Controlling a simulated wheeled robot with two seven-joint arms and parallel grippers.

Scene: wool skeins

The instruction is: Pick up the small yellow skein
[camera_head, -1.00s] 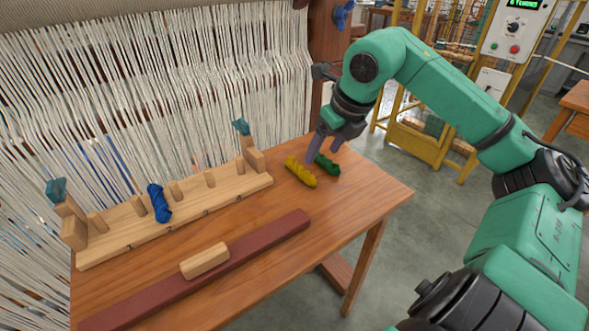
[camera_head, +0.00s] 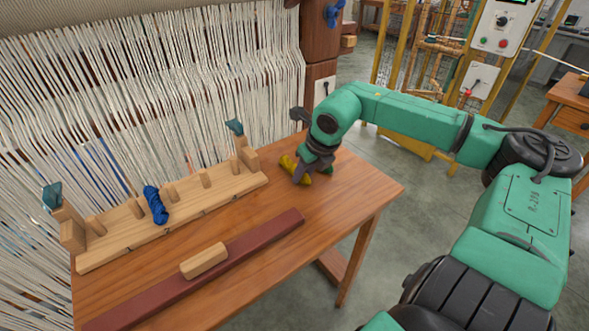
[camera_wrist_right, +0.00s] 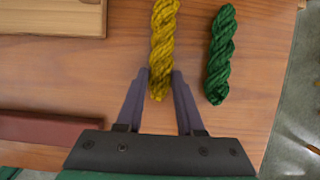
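The small yellow skein (camera_head: 288,162) lies on the wooden table near the back right, partly hidden by my right gripper (camera_head: 308,172). In the right wrist view, the yellow skein (camera_wrist_right: 163,40) is a twisted rope shape, running up and down. The fingertips of my right gripper (camera_wrist_right: 160,74) are on either side of its near end, very close to its sides. I cannot tell whether they press on it. My left gripper is out of view.
A green skein (camera_wrist_right: 221,55) lies just right of the yellow one. A wooden pegged rack (camera_head: 215,195) holds a blue skein (camera_head: 156,205). A dark red strip (camera_head: 250,240) with a wooden block (camera_head: 204,261) lies in front. A loom (camera_head: 150,80) stands behind.

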